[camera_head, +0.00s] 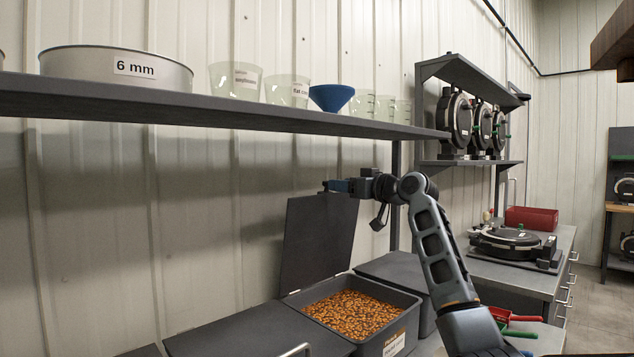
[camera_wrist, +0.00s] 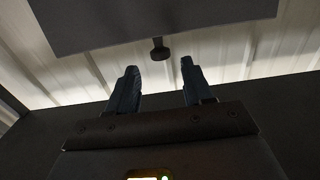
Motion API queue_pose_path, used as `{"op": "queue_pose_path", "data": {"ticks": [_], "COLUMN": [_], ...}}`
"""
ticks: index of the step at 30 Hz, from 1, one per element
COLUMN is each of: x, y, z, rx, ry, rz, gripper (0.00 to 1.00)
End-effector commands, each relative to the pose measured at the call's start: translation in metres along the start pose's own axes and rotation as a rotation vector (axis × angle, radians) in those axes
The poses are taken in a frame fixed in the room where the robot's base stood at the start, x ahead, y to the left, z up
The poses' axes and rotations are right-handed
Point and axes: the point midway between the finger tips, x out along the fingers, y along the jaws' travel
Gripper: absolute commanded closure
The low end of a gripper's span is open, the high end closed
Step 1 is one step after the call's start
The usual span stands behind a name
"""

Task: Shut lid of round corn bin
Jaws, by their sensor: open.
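An open bin (camera_head: 408,312) of orange-and-dark seed corn sits on the bench, with a white label on its front that I cannot read fully. Its dark grey lid (camera_head: 318,240) stands raised, nearly upright, at the bin's back left. My gripper (camera_head: 335,186) is at the lid's top edge in the head view, reaching in from the right; I cannot tell whether it touches. In the wrist view my gripper (camera_wrist: 158,72) has its two fingers apart, with nothing seen between them but a small dark knob beyond. A grey panel fills the top there; I cannot tell whether it is the lid.
A shelf (camera_head: 230,116) with a 6 mm pan (camera_head: 75,68), clear cups and a blue funnel (camera_head: 331,97) runs above the bins. Closed grey lids (camera_head: 250,332) lie left and right of the open bin. A round black device (camera_head: 505,241) stands on the right counter.

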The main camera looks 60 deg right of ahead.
Motion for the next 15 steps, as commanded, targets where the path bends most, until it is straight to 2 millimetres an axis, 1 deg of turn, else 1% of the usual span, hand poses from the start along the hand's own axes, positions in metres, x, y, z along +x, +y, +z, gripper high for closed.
{"op": "queue_pose_path", "data": {"ticks": [3, 9, 12, 15], "x": [0.02, 0.049, 0.059, 0.064], "y": [-0.002, -0.001, -0.001, -0.001], "z": [-0.002, -0.001, 0.0, 0.001], "rx": [0.001, 0.001, 0.0, 0.0], "ry": [-0.003, -0.004, -0.004, -0.003], "rz": [-0.003, -0.002, -0.002, -0.002], "gripper": [0.49, 0.49, 0.49, 0.49]}}
